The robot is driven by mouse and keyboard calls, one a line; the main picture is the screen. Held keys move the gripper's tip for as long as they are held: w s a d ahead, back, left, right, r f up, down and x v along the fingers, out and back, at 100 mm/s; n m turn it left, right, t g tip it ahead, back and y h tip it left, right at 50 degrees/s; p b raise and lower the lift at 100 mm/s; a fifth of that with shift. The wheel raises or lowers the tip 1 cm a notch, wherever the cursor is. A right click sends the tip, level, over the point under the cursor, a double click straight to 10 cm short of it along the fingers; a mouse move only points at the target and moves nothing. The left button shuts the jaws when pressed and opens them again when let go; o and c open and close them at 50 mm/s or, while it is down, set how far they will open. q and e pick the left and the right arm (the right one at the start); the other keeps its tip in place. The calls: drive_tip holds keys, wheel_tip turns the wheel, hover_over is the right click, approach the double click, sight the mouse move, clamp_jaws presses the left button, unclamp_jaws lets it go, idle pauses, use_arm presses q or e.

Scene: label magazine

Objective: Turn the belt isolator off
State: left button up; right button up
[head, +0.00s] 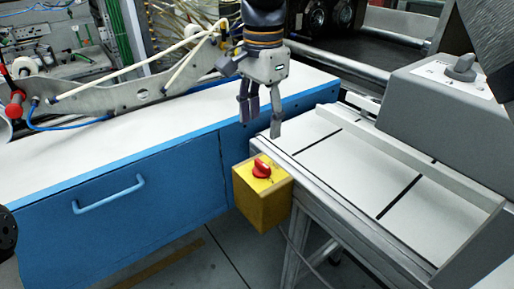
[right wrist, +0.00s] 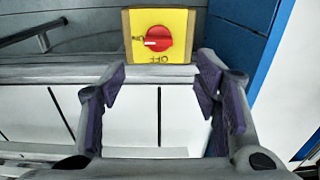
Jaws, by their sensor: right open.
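The belt isolator is a yellow box (head: 262,205) with a red rotary knob (head: 262,168) on its top face, at the end of the white-topped conveyor bed. In the right wrist view the yellow face (right wrist: 183,20) and red knob (right wrist: 158,38) show at the top. A pale mark on the knob lies about level, toward lettering at the left that looks like ON; OFF is printed upside down below the knob. My right gripper (head: 260,125) is open and empty, fingers down, above and behind the box, apart from the knob. My left gripper is not in view.
A blue cabinet (head: 130,190) with a white top stands left of the box. The conveyor bed (head: 370,170) lies to the right, with a grey housing (head: 440,105) bearing a grey knob (head: 461,68). Open floor shows in front of the box.

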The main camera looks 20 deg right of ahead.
sight(262, 163)
wheel_tip(262, 163, down, 10)
drive_tip(key=shift+s+f, duration=0.15)
drive_tip(key=c, duration=1.1)
